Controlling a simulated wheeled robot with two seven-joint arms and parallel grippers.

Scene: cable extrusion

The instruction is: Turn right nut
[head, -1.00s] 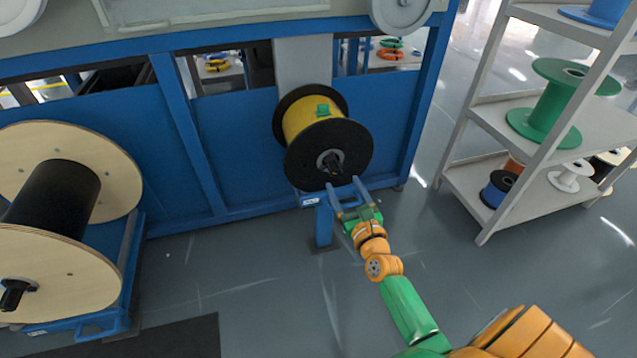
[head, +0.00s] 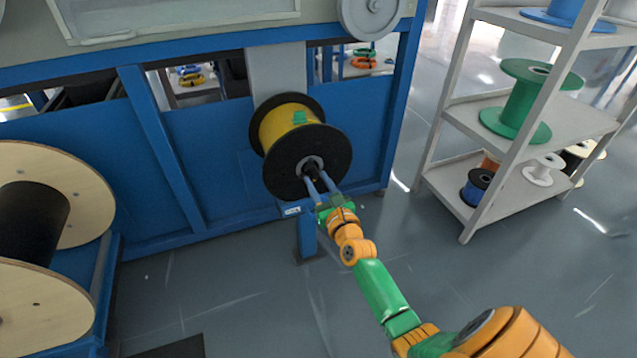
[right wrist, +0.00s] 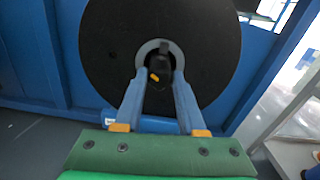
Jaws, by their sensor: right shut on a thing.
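The yellow-cored spool with black flanges (head: 283,180) is mounted on the blue machine frame, and its front flange faces me. The right nut is the dark knob at the centre of that flange; it shows in the right wrist view (right wrist: 160,70) inside a grey ring. My right gripper (head: 315,173) reaches up to the hub, and its two fingers are shut on the nut from either side. The fingers also show in the right wrist view (right wrist: 159,80). They partly cover the nut in the head view. My left gripper is not in view.
A large wooden spool with a black core (head: 82,200) stands at the left. A grey shelf (head: 465,115) with a green spool (head: 525,105) and smaller spools stands at the right. A blue post (head: 306,235) is under the mounted spool. The floor in between is open.

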